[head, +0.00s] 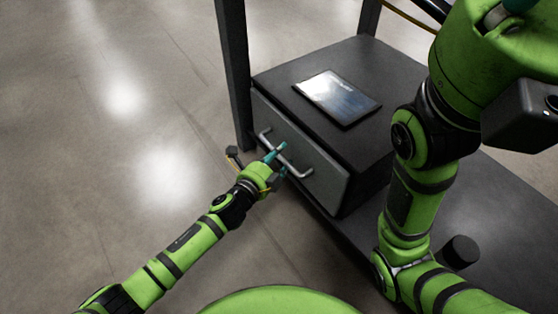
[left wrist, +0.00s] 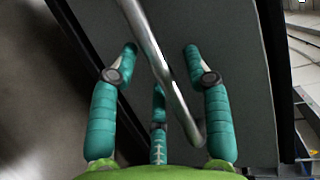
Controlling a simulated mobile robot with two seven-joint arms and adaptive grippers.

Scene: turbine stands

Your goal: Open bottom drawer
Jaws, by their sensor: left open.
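The drawer (head: 325,186) is a dark grey front on a low dark box in the head view, and it looks closed. A silver bar handle (head: 300,173) runs across its front. My left gripper (head: 283,159), with teal fingers, is at the middle of this handle. In the left wrist view the handle (left wrist: 150,45) runs between the spread fingers of the gripper (left wrist: 160,52), with the drawer front (left wrist: 225,75) behind. The fingers are open. I cannot tell whether any finger touches the bar. My right arm shows at the right of the head view, but its gripper is out of view.
A tablet (head: 337,97) lies on top of the box (head: 290,72). A dark upright post (head: 233,75) stands at the box's left corner. A dark platform (head: 490,215) extends to the right. The concrete floor (head: 120,150) in front and to the left is clear.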

